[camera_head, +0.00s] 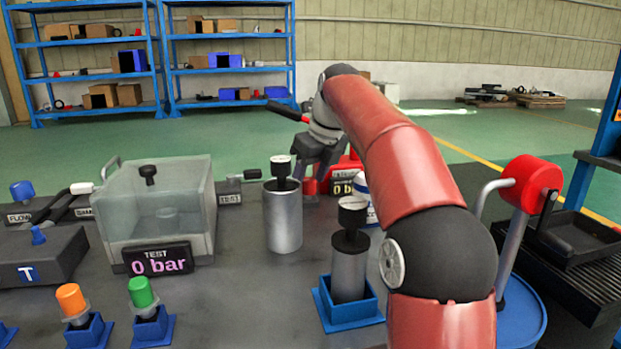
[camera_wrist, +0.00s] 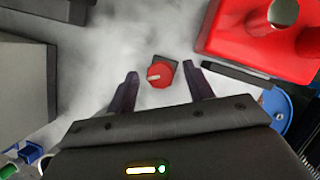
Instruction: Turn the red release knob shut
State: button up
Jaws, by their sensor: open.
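The red release knob (camera_wrist: 159,75) shows in the wrist view on a small dark square base, with a pale pointer line across its face. My gripper (camera_wrist: 161,74) is open, with one dark finger on each side of the knob and a gap to both. The fingers do not appear to touch it. In the head view my gripper (camera_head: 318,158) is at the far side of the bench, pointing down.
A red housing (camera_wrist: 245,35) lies right of the knob; whitish haze covers the surface around it. In the head view, a metal cylinder (camera_head: 284,222) with a black-handled top stands near the gripper. A clear tank (camera_head: 160,200) reading 0 bar stands left.

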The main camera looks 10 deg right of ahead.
jog(key=c, duration=1)
jog(key=n+p, duration=0.1)
jog(key=p, duration=0.1)
jog(key=shift+r+y+p, duration=0.3)
jog(key=shift+w+f+n+g+y, duration=0.1)
jog(key=shift+f+n+g+y, duration=0.1)
jog(key=shift+n, duration=0.4)
jog(key=shift+f+n+g+y, duration=0.1)
jog(key=shift+n+g, duration=0.1)
jog(key=shift+n, duration=1.1)
jog(key=o, duration=1)
jog(key=v, duration=0.7)
jog(key=shift+d+r, duration=0.2)
jog(key=shift+d, duration=0.05)
